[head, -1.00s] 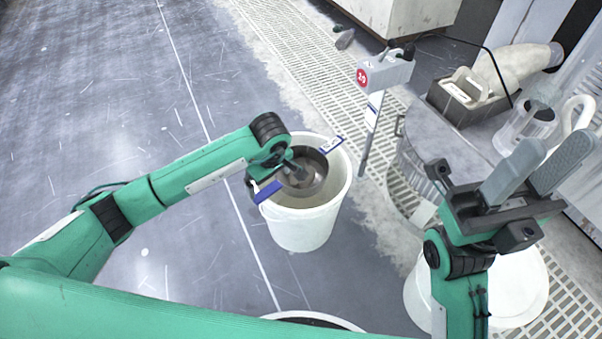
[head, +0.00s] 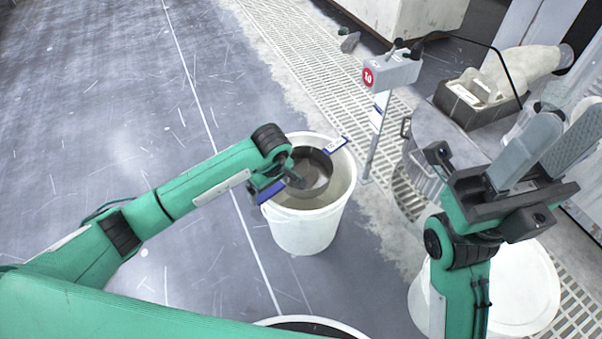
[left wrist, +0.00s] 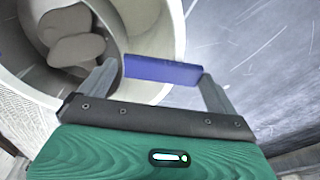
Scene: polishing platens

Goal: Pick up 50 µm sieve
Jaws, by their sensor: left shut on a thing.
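The sieve (head: 318,178) is a round metal pan with blue handles, one carrying a white label (head: 335,145). It sits at the mouth of a white bucket (head: 305,232) in the middle of the head view; I cannot tell whether it touches the rim. The label is too small to read. My left gripper (left wrist: 160,72) is shut on the sieve's near blue handle (left wrist: 162,69), which spans between its fingers. The left wrist view also shows pale lumps (left wrist: 77,48) inside the round vessel. My right gripper (head: 568,128) is raised at the right, open and empty.
A grey post with a red number sign (head: 368,77) stands right of the bucket. A white round lid or bucket (head: 525,285) is below my right arm. A tray (head: 478,98) lies at the back right. The floor at left is clear.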

